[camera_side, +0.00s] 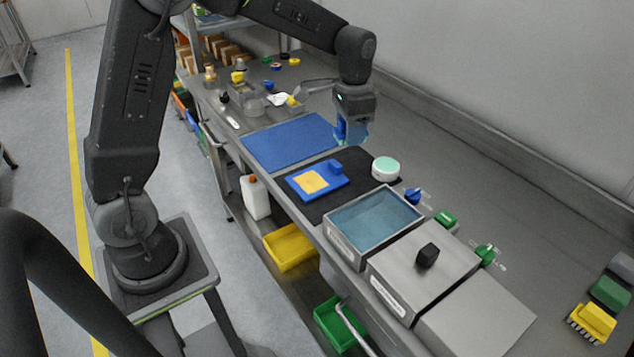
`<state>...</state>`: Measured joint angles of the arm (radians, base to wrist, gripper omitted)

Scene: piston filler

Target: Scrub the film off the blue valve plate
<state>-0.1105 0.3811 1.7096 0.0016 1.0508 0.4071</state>
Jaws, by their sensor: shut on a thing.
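The blue valve plate (334,182) lies flat on a black mat (332,209), with a raised blue block at its far corner. A yellow-orange patch of film (313,181) covers part of its top. My gripper (351,134) is beyond the plate, near the right edge of the blue mat, pointing down. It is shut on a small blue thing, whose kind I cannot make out. The jaws and the blue thing blend together, and I cannot tell whether it touches the bench.
A water-filled basin (337,238) and a lidded box (384,283) are nearer. Brushes (592,322) lie far right. A blue mat (280,147) lies clear; small parts crowd the back.

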